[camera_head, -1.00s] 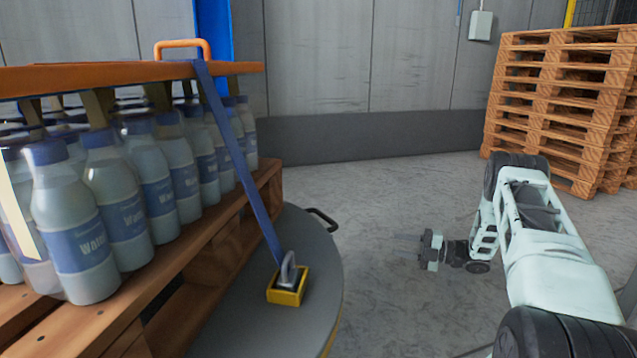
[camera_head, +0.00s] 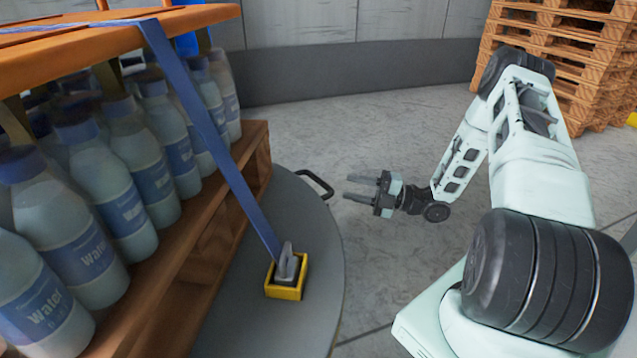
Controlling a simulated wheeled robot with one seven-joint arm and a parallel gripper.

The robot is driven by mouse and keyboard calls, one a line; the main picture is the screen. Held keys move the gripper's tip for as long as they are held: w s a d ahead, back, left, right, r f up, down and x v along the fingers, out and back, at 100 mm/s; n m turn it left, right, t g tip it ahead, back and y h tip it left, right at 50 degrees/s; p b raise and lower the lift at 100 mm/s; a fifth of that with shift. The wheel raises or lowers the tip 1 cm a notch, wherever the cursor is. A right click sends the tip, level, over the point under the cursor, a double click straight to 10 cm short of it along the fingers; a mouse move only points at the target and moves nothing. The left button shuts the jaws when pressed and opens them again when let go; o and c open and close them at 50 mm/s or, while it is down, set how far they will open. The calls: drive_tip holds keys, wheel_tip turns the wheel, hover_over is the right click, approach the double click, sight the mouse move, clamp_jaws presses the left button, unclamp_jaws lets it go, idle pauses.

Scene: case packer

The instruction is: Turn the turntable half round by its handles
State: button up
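The grey round turntable (camera_head: 315,240) lies low on the floor at the left, and its right edge shows. One black handle (camera_head: 318,183) sticks out from its far right rim. Other handles are out of view or hidden. A wooden pallet (camera_head: 225,215) loaded with several water bottles (camera_head: 115,190) under an orange top board (camera_head: 110,45) stands on the turntable. My gripper (camera_head: 352,189) is to the right of the handle, apart from it. Its two fingers point left toward the handle, parted and empty.
A blue strap (camera_head: 205,125) runs from the top board down to a yellow-framed buckle (camera_head: 287,275) on the turntable. A stack of wooden pallets (camera_head: 590,60) stands at the back right. The grey floor (camera_head: 390,135) between them is clear.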

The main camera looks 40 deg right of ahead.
sight(319, 179)
drive_tip(key=b+x, duration=0.1)
drive_tip(key=x, duration=0.8)
drive_tip(key=shift+w+a+r, duration=0.1)
drive_tip(key=shift+w+a, duration=0.1)
drive_tip(key=shift+a, duration=0.05)
clamp_jaws()
